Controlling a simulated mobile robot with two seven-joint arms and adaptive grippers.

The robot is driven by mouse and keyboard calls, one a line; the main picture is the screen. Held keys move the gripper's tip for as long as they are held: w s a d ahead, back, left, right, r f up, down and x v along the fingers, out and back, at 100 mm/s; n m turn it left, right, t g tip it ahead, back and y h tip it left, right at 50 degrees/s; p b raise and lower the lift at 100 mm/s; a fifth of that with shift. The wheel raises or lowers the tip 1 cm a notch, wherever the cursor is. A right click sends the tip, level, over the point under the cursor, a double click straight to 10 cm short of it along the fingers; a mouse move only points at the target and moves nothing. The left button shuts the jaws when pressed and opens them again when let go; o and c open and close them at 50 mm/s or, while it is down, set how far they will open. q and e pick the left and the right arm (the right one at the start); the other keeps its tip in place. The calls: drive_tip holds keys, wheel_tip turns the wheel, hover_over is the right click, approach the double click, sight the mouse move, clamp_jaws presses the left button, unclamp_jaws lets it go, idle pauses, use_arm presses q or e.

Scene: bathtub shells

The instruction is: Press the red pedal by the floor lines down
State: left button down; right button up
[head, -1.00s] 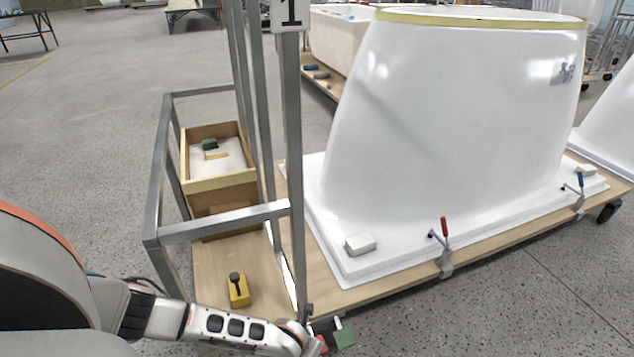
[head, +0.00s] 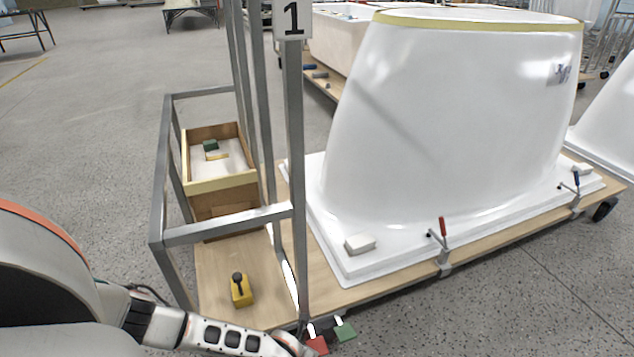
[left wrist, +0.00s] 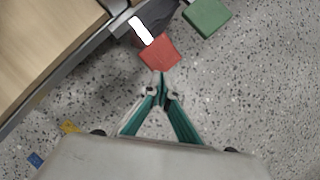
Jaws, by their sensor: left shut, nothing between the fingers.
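The red pedal (head: 317,346) sits low at the cart's near end, at the bottom of the head view. It is the flat red pad (left wrist: 160,53) at top centre of the left wrist view, beside a white strip on a dark part. A green pedal (head: 345,330) is just right of it, also in the left wrist view (left wrist: 207,17). My left gripper (left wrist: 162,76) is shut and empty, its teal fingers together at the red pedal's near edge. I cannot tell whether they touch it. How far the pedal is pressed does not show.
A metal frame post (head: 292,180) with a "1" sign rises beside the pedals. The cart's wooden deck (head: 215,270) carries a yellow block with a black knob (head: 240,290). Small yellow (left wrist: 69,127) and blue (left wrist: 35,159) marks lie at lower left on speckled floor.

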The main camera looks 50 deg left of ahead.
use_arm(q)
drive_tip(key=shift+r, duration=0.1)
drive_tip(key=v, duration=1.1)
drive_tip(key=shift+s+r, duration=0.2)
drive_tip(key=shift+r, duration=0.15)
use_arm(e)
drive_tip(key=shift+r, duration=0.1)
